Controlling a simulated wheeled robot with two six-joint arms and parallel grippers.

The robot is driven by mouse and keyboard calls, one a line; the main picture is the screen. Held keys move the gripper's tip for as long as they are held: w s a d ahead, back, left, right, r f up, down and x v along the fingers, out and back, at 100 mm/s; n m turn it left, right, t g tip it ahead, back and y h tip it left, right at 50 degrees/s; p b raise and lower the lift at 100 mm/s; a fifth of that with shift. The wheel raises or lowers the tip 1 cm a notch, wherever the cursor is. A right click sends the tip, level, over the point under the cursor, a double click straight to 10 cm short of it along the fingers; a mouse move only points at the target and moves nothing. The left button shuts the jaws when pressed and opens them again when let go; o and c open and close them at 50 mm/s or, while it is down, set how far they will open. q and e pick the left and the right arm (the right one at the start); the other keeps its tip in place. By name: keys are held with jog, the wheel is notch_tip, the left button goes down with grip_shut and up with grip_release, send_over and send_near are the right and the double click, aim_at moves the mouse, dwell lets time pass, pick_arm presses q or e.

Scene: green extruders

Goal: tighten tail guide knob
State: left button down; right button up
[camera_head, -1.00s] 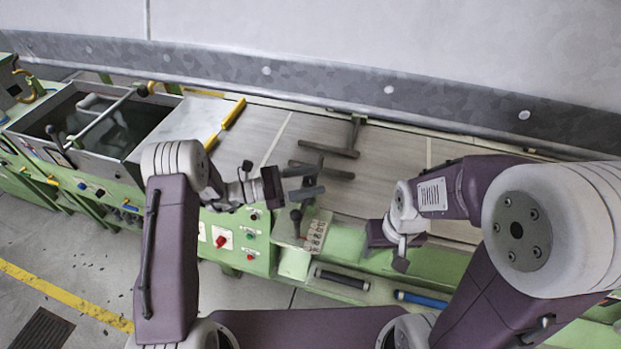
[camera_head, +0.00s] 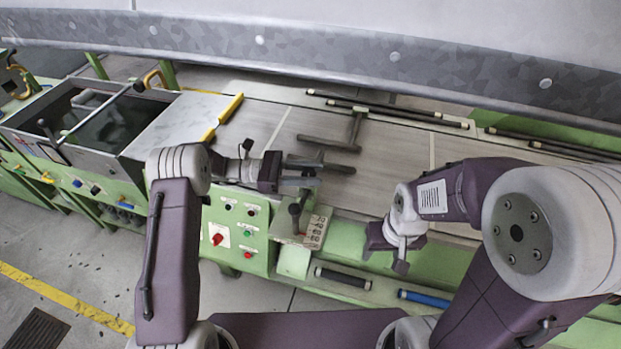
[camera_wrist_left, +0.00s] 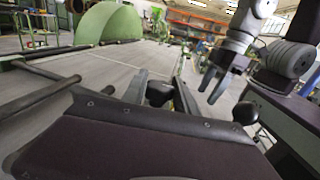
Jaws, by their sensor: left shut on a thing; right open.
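My left gripper (camera_head: 301,175) reaches in from the left, over the green bench's near edge. In the left wrist view its grey fingers (camera_wrist_left: 157,85) stand on either side of a black knob (camera_wrist_left: 158,94), and it is shut on it. This looks like the tail guide knob, but the contact is small and partly hidden. In the head view a dark knobbed post (camera_head: 295,210) stands just below the fingers. A second black ball knob (camera_wrist_left: 245,113) shows to the right in the left wrist view. My right gripper (camera_head: 385,257) is open and empty over the green frame.
Dark T-shaped bars (camera_head: 336,142) lie on the grey bed beyond the left gripper. A control panel with a red switch (camera_head: 217,239) is below my left arm. A perforated beige block (camera_head: 316,231) stands beside the post. A water tank (camera_head: 108,128) is at the far left.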

pick_arm(q)
jog(key=shift+f+m+g+y+b, duration=0.1)
jog(key=shift+m+g+y+b, duration=0.2)
jog(key=shift+m+g+b, duration=1)
jog(key=shift+g, duration=0.6)
jog(key=c, duration=1)
grip_release()
jog(key=shift+o, duration=0.2)
